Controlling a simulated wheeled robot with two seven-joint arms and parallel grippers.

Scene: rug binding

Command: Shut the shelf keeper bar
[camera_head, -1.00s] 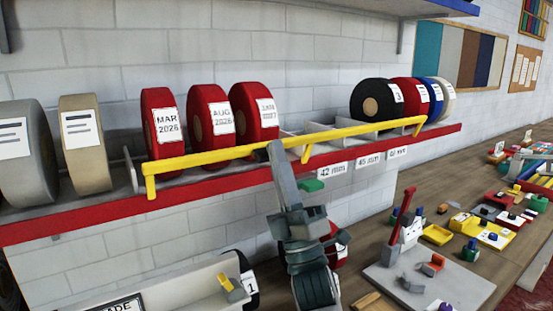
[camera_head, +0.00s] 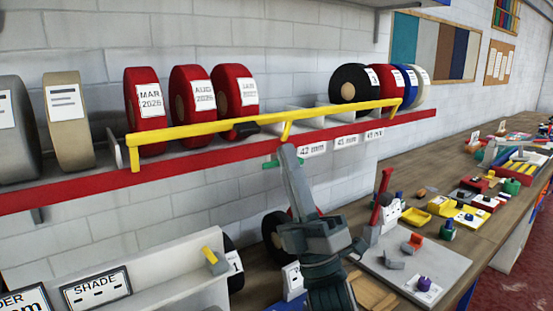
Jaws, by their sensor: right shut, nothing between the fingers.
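The yellow keeper bar (camera_head: 190,129) runs along the front of the shelf (camera_head: 75,190), before the red reels, on short yellow legs. A dark grip-like piece (camera_head: 241,131) shows at the bar near its middle. Whether the bar is latched cannot be told. My right gripper (camera_head: 289,152) is shut and empty. Its tip points up in front of the shelf's red edge, just below the bar in the picture and apart from it. A small green piece (camera_head: 271,164) is partly hidden behind the fingers. My left gripper is not in view.
Red reels (camera_head: 146,112) with date labels stand behind the bar. Below, the bench holds a grey board (camera_head: 435,268) and several small coloured parts.

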